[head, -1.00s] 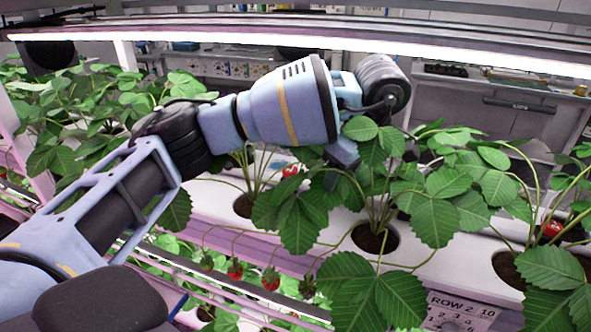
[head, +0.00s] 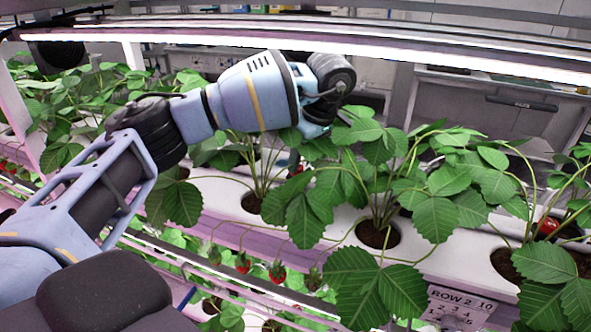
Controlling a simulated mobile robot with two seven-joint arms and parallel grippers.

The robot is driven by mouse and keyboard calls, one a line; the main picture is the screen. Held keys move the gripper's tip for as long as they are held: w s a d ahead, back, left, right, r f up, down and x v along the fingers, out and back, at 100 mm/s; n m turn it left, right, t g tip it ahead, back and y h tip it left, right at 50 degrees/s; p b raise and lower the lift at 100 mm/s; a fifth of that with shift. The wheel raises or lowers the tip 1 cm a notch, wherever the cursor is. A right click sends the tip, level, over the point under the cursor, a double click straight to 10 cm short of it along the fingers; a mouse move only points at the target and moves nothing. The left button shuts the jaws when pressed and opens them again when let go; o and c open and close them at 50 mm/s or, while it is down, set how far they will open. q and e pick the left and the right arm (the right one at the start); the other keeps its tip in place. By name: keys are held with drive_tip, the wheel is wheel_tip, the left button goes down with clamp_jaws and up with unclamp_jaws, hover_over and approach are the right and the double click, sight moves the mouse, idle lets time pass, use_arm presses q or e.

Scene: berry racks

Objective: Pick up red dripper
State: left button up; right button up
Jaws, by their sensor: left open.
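I cannot pick out a red dripper for certain. A small red thing (head: 296,170) shows between leaves behind the middle plant, just below my left gripper; I cannot tell whether it is a berry or a dripper. Another red thing (head: 548,226) is by the plant at the right, partly behind stems. My left gripper (head: 313,130) is open above the white trough (head: 212,192), with leaves hiding part of its fingers. It appears to hold nothing. My right gripper is not in view.
Strawberry plants (head: 440,215) grow from holes in the trough and crowd the space around my gripper. Red berries (head: 277,271) hang below its front edge. A row sign (head: 460,305) is at the lower right. A bright lamp bar (head: 400,52) runs above the plants.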

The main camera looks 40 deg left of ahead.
use_arm(q)
drive_tip(key=shift+w+a+r, duration=0.1)
drive_tip(key=shift+a, duration=0.85)
drive_tip(key=shift+x, duration=1.2)
drive_tip(key=shift+f, duration=0.4)
drive_tip(key=c, duration=1.1)
